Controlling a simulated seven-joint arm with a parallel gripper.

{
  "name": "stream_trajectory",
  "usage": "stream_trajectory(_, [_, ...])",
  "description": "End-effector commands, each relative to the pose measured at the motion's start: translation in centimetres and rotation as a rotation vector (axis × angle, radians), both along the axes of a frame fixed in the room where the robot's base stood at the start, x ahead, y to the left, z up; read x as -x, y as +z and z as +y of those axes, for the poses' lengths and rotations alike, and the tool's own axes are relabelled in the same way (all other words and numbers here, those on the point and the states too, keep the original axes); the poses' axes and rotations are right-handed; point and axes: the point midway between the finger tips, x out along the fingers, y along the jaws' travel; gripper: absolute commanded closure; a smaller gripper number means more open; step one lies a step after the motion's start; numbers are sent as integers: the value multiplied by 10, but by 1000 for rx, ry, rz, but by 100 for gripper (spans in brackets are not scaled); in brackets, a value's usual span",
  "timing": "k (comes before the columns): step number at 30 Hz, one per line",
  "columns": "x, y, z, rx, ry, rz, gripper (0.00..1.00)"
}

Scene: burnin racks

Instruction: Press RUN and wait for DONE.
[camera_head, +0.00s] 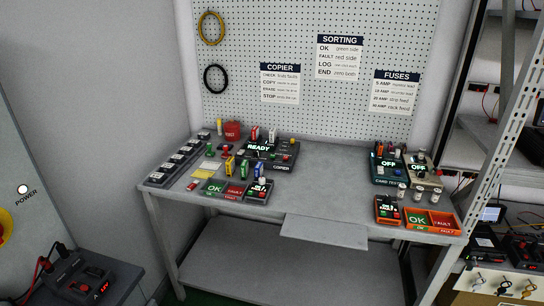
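The copier (283,168) stands at the back of the workbench, left of centre. Its dark screen (258,147) shows READY in pale letters. Small cards stand upright at its back edge, and small coloured controls sit on its right part. No RUN label is readable at this size, and I cannot tell which control is RUN. No DONE text shows on any screen. The dark card tester (390,181) at the back right shows OFF, and the lighter unit (418,167) beside it also shows OFF. My gripper is not in view.
The workbench (330,205) has bare surface in its middle. Green OK and red FAULT areas (235,191) lie front left; an orange OK/FAULT tray (441,231) sits front right. A dark slotted strip (178,162) runs along the left. Printed signs (340,58) hang on the pegboard.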

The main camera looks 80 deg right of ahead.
Motion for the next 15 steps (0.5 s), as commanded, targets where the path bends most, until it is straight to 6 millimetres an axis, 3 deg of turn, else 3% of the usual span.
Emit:
stream_trajectory(2, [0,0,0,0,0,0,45])
stream_trajectory(15, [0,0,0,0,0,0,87])
